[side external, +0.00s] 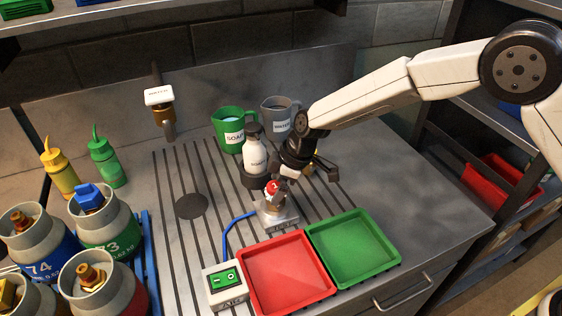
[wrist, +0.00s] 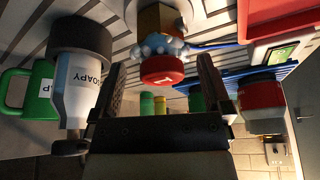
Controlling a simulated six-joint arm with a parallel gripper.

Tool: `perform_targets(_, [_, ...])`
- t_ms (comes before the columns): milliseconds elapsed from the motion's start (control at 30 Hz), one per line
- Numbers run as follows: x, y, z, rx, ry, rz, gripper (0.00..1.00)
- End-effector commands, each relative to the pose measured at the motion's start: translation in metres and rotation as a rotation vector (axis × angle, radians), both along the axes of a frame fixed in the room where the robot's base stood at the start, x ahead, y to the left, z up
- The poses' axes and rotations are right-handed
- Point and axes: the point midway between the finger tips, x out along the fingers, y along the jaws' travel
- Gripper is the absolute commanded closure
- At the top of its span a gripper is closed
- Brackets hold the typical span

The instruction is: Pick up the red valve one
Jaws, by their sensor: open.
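The red valve (side external: 272,187), a round red cap, sits on a small metal stand (side external: 279,216) behind the trays. My gripper (side external: 303,174) is open close beside the valve in the side view. In the wrist view my gripper (wrist: 160,78) has one finger on each side of the valve, with visible gaps. Nothing is held between the fingers. Whether the fingertips reach the valve's depth is unclear.
A white soapy bottle (side external: 254,155) stands close behind the valve, with a green mug (side external: 232,128) and a grey mug (side external: 279,118) behind. A red tray (side external: 287,272) and a green tray (side external: 352,248) are empty in front. Gas cylinders (side external: 108,222) stand at left.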

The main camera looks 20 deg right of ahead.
Motion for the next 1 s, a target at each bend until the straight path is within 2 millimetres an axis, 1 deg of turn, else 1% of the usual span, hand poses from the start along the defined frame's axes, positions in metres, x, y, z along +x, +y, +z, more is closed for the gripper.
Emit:
perform_targets(100, [0.001,0.006,-0.013,0.0,0.002,0.002,0.01])
perform_targets(300, [0.004,0.011,-0.026,0.0,-0.001,0.0,0.01])
perform_targets(867, [0.004,0.011,-0.028,0.0,-0.001,-0.001,0.01])
perform_targets(967, [0.004,0.011,-0.028,0.0,-0.001,0.0,0.3])
perform_targets(1000, [0.004,0.011,-0.028,0.0,-0.001,-0.001,0.42])
